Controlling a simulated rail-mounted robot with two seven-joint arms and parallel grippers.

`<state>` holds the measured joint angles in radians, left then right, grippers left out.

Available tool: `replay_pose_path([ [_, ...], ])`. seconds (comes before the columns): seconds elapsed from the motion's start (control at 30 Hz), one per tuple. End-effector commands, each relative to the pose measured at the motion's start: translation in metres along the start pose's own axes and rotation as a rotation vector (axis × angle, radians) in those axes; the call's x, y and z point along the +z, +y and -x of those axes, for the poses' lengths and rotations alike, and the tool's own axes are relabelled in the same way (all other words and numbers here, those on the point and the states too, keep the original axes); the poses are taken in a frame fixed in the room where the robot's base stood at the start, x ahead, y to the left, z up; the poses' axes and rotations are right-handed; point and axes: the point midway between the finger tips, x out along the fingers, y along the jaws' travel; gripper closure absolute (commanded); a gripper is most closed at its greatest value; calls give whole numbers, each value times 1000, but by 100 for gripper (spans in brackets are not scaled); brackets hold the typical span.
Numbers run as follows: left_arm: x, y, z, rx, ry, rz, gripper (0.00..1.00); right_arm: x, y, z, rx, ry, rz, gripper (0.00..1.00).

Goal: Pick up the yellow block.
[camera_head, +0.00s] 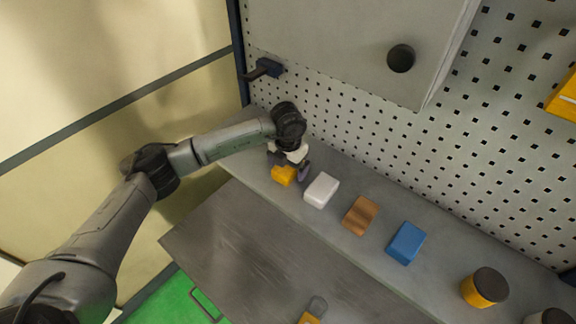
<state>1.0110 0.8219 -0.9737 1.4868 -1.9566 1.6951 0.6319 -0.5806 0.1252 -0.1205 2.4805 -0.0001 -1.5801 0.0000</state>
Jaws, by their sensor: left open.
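The yellow block (283,175) sits at the left end of a row of blocks on the grey shelf along the pegboard wall. My left gripper (288,168) reaches in from the left, right at the yellow block, with its fingers open. One dark finger shows just to the right of the block. The gripper hides part of the block's upper side, and I cannot tell whether the fingers touch it. My right gripper is not in view.
To the right on the shelf (445,268) are a white block (321,190), a wooden block (360,215), a blue block (406,243) and a yellow cylinder with a dark top (484,287). The white block stands close to the gripper. The lower grey tabletop (240,245) is mostly clear.

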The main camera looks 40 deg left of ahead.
Motion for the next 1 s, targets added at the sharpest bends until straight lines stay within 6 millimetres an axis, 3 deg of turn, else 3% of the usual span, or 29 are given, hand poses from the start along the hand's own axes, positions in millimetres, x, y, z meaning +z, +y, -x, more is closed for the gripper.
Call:
replay_pose_path([
  [0.3, 0, 0, -3, 0, 0, -1, 8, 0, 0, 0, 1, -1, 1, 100],
  [0.9, 0, 0, -3, 0, 0, -1, 65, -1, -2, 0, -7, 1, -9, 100],
  [1.0, 0, 0, -2, -1, -1, -1, 65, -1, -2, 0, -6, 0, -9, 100],
])
